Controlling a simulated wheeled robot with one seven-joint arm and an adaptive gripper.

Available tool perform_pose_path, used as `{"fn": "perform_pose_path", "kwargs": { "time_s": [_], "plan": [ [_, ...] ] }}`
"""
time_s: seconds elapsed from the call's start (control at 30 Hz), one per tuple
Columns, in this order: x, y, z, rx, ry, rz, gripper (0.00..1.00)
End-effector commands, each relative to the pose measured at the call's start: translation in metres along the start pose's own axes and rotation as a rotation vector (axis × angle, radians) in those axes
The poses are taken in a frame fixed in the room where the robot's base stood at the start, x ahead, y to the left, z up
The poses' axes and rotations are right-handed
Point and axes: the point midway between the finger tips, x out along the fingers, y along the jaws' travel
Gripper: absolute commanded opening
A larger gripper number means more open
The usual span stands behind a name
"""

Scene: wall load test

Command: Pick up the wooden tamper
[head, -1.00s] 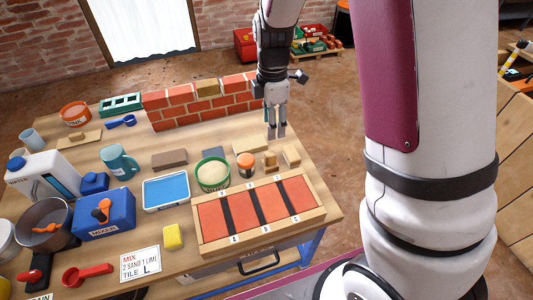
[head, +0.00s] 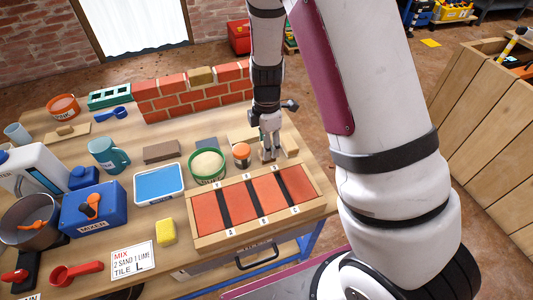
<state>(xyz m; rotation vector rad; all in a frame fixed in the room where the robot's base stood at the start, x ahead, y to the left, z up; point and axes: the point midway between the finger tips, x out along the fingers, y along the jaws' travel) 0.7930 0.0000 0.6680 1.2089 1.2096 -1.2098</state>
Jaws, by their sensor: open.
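The wooden tamper (head: 266,157) appears to be the small light-wood piece standing behind the framed red panel, just right of the orange-lidded jar. My gripper (head: 271,147) points down right at it, with the open fingers overlapping its upper part in the head view. The fingers hide part of it. I cannot tell whether they touch it or whether it sits between them.
An orange-lidded jar (head: 242,152) stands close left, and a wooden block (head: 290,144) close right. The framed red panel (head: 318,205) lies in front. A brick wall (head: 190,97) stands behind. A green bowl of sand (head: 208,181) is farther left.

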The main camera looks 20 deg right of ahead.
Motion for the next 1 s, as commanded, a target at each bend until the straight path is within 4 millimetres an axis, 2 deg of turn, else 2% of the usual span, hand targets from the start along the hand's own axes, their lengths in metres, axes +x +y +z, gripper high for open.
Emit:
{"fn": "perform_pose_path", "kwargs": {
  "time_s": [0.1,0.33,0.53,0.87,1.0],
  "plan": [
    [0.008,0.000,0.000,0.000,0.000,0.000,0.47],
    [0.007,0.000,0.000,0.000,0.000,0.001,0.44],
    [0.007,0.000,0.000,0.000,0.000,0.001,0.00],
    [0.005,0.000,0.000,0.000,0.000,0.001,0.00],
    [-0.010,0.001,0.000,-0.001,0.001,0.004,0.00]
  ]
}}
